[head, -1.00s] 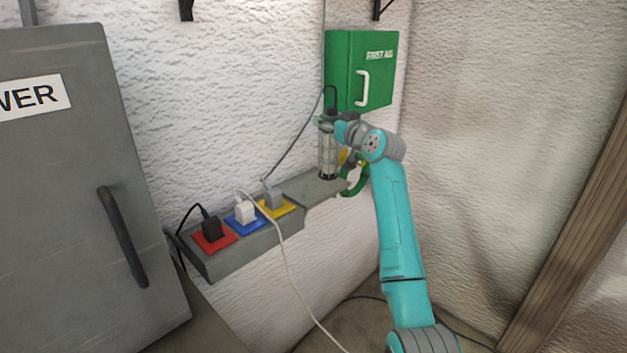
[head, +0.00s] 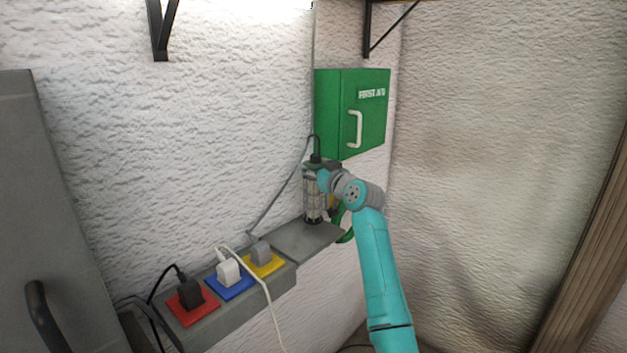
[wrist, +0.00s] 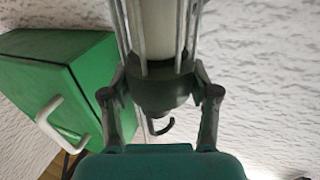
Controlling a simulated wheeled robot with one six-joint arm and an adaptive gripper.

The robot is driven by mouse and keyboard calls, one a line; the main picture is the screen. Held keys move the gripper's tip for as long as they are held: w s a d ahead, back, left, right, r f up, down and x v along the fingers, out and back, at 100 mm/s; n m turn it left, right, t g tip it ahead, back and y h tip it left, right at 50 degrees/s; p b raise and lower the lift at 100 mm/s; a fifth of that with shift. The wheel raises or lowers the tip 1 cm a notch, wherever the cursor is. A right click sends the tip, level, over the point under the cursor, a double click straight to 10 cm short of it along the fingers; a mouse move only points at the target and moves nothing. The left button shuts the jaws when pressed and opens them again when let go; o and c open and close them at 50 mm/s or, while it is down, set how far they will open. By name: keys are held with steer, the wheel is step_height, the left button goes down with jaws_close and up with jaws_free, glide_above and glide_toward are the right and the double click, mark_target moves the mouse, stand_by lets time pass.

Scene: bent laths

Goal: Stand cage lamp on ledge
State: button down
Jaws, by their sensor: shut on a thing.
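The cage lamp (head: 313,196) is upright at the far end of the grey ledge (head: 303,240), with a dark top and a cable rising from it. Its lower end appears to be at the ledge surface; I cannot tell whether it touches. My gripper (head: 325,178) is at the lamp's upper part from the right. In the wrist view my gripper (wrist: 160,105) has one finger on each side of the lamp's dark collar (wrist: 160,90), shut on it. A dark hook shows beyond the collar.
A green first aid box (head: 350,110) hangs on the wall above the lamp. A power strip with red, blue and yellow sockets (head: 265,264) and several plugs adjoins the ledge at the left. A white cable (head: 268,300) hangs in front. A grey cabinet (head: 45,220) stands at left.

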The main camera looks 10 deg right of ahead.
steer(key=shift+f, duration=1.55)
steer(key=shift+c, duration=1.4)
jaws_free()
steer(key=shift+f, duration=0.15)
steer(key=shift+s, duration=0.1)
steer(key=v, duration=1.2)
